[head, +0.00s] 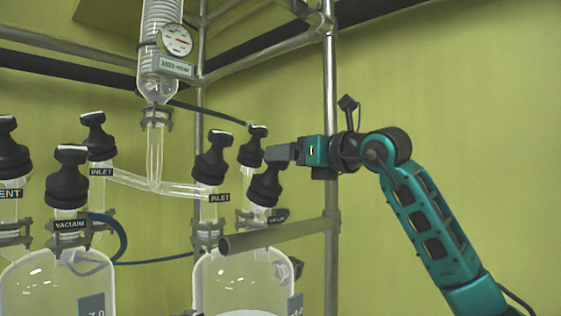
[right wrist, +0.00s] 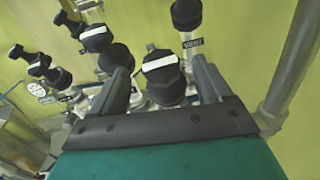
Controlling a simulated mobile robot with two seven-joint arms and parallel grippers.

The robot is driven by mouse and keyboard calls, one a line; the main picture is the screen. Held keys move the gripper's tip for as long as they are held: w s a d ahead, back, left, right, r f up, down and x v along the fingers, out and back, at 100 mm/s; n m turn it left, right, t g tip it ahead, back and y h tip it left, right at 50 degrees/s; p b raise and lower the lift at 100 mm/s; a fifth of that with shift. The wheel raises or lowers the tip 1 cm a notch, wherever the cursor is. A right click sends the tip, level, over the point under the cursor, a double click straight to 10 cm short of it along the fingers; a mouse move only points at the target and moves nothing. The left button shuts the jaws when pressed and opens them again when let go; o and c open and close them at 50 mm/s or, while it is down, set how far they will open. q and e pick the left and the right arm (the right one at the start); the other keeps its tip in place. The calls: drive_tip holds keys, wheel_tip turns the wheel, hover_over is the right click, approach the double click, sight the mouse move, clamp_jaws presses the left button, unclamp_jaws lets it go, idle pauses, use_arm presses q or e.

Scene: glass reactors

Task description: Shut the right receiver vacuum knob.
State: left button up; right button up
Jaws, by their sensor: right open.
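The right receiver vacuum knob (head: 266,186) is a black knob on the front neck of the right glass receiver (head: 240,285). It leans to the right, and its label is partly hidden. In the right wrist view the knob (right wrist: 162,78) shows a white stripe across its top and lies between my finger tips. My right gripper (head: 279,153) is open, its fingers at the knob's top from the right. In the right wrist view the two fingers (right wrist: 161,72) stand on either side of the knob; I cannot tell whether they touch it. My left gripper is out of view.
The right receiver's inlet knob (head: 213,156) and vent knob (head: 253,146) stand close by. The left receiver (head: 58,285) has several similar knobs. A metal post (head: 331,240) stands behind my gripper, and a horizontal bar (head: 275,235) runs below it. A pressure gauge (head: 175,40) hangs above.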

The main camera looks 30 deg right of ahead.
use_arm(q)
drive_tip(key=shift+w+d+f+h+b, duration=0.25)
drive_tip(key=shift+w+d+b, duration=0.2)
drive_tip(key=shift+b, duration=0.25)
use_arm(e)
drive_tip(key=v, duration=0.9)
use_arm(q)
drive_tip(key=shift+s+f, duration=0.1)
use_arm(e)
drive_tip(key=shift+w, duration=0.1)
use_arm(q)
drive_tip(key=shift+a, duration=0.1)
